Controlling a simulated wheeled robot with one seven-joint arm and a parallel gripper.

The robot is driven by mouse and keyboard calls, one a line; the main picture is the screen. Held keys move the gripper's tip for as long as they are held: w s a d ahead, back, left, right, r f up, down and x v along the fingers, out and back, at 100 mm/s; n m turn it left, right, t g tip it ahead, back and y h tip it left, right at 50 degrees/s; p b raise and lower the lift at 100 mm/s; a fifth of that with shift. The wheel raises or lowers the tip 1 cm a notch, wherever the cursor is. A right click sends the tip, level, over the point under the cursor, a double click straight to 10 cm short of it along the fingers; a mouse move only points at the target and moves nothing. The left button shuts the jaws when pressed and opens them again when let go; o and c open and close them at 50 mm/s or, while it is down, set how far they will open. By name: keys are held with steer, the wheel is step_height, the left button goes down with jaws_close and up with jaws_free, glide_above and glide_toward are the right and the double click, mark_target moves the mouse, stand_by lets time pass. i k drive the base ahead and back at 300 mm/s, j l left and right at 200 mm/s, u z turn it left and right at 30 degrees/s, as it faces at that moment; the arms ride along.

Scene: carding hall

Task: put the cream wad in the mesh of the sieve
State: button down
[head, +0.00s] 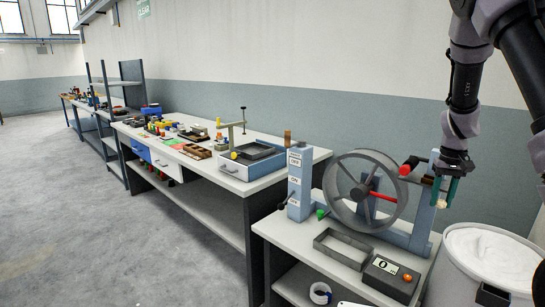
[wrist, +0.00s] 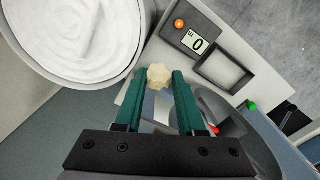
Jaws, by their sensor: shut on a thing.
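The cream wad (head: 441,204) is a small lumpy ball held between the teal fingertips of my gripper (head: 446,190). In the wrist view the wad (wrist: 158,76) sits at the tips of my gripper (wrist: 160,84), which is shut on it. The wad hangs in the air at the right, near the wheel stand and the white bin. No sieve is plain to me; a dark square tray (head: 253,151) on a blue-grey box on the farther bench may be it, but I cannot make out its mesh.
A spoked wheel (head: 340,192) with red handles stands on the near bench. Before it are an empty grey rectangular tray (head: 321,243) and a scale (head: 389,279) reading 0. A round bin (head: 492,256) of white fibre stands at the right. A switch post (head: 299,185) stands left of the wheel.

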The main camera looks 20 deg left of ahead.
mark_target(254, 152)
steer(key=j+u, duration=0.35)
steer(key=i+j+u, duration=0.1)
steer(key=j+u, duration=0.15)
steer(key=u, duration=0.15)
steer(key=i+j+u, duration=0.15)
steer(key=j+u, duration=0.2)
steer(key=i+j+u, duration=0.65)
steer(key=i, duration=0.3)
steer(key=i+u, duration=0.3)
steer(key=i, duration=0.15)
steer(key=i+j+z, duration=0.1)
steer(key=i+z, duration=0.3)
steer(key=i+j+z, duration=0.25)
steer(key=i+z, duration=0.35)
steer(key=z, duration=0.25)
steer(key=i+z, duration=0.2)
steer(key=z, duration=0.2)
steer(key=i+j+z, duration=0.1)
steer(key=z, duration=0.35)
steer(key=i+j+z, duration=0.15)
steer(key=z, duration=0.25)
steer(key=i+j+z, duration=0.25)
steer(key=z, duration=0.2)
